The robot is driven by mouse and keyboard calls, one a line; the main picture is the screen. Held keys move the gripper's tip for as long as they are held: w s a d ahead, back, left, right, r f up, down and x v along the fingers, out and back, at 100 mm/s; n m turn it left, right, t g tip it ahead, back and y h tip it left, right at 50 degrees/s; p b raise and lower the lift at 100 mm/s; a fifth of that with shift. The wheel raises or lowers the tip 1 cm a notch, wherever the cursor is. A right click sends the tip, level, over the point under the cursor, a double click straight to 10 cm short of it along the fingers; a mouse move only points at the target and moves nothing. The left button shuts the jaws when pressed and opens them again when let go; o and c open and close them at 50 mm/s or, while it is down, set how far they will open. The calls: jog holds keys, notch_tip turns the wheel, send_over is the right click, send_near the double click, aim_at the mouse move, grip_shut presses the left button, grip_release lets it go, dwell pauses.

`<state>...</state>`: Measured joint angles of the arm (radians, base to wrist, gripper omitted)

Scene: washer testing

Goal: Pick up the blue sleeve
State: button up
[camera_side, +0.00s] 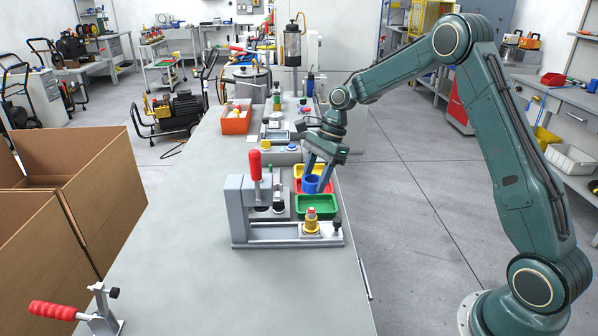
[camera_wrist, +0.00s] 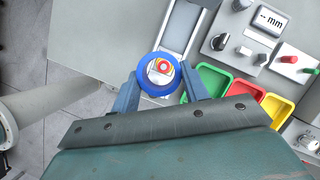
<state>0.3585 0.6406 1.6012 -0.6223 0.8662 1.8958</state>
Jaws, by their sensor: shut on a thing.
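The blue sleeve (camera_side: 311,184) is a short open ring held upright between the two fingers of my gripper (camera_side: 315,178). In the wrist view the sleeve (camera_wrist: 145,82) shows between the fingertips of the gripper (camera_wrist: 160,84), which are shut on its sides. A brass post with a red top (camera_side: 311,221) stands on the near end of the clamp fixture. Through the sleeve's hole, the wrist view shows a red and yellow top (camera_wrist: 162,67). In the side view the sleeve hangs above the post, apart from it.
Green (camera_side: 331,207), red (camera_side: 327,187) and yellow (camera_side: 320,168) trays stand behind the post. A grey clamp fixture (camera_side: 238,212) with a red handle (camera_side: 254,164) stands to the left. An orange bin (camera_side: 235,123) is farther back.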

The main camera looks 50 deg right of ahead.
notch_tip(320, 180, up, 8)
jog(key=shift+f, duration=0.25)
jog(key=shift+f, duration=0.1)
dwell(0.5)
